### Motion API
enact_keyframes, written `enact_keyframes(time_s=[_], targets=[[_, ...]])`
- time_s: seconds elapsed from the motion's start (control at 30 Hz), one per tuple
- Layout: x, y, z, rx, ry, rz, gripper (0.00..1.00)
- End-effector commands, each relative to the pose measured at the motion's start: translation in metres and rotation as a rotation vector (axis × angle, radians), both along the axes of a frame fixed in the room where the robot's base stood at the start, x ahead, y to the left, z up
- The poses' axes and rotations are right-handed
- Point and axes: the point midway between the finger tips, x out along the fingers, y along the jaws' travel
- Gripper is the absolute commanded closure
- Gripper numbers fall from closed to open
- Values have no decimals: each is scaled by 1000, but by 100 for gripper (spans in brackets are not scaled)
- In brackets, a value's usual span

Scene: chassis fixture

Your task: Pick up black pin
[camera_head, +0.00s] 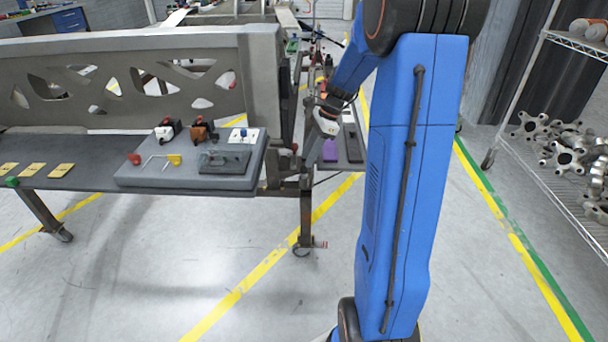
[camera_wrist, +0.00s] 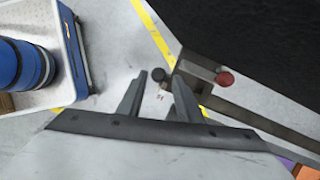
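My gripper shows in the wrist view (camera_wrist: 160,78) with its two dark fingers apart and nothing between them. In the head view my gripper (camera_head: 312,152) points down just right of the workbench's end, partly hidden by my arm. No black pin can be made out for certain. A small round black thing (camera_wrist: 158,75) shows beyond the fingertips in the wrist view, over the floor; I cannot tell whether it is a pin or a wheel. A red knob (camera_wrist: 225,79) is to its right, beside a grey bar.
A grey board (camera_head: 190,180) on the bench holds small fixtures, a dark plate (camera_head: 224,161), a red knob and a yellow piece. A large metal chassis (camera_head: 120,75) stands behind. A shelf (camera_head: 565,175) with metal parts is right. The floor between is clear.

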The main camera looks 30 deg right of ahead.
Motion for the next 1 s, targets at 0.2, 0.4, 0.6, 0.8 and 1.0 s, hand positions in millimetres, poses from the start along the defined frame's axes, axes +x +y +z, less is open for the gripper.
enact_keyframes(time_s=[0.2,0.4,0.6,0.8,1.0], targets=[[0,5,-15,1,4,1,68],[3,13,-41,1,3,0,68],[5,17,-52,0,1,0,68],[5,17,-52,-1,0,0,68],[5,17,-52,0,0,0,100]])
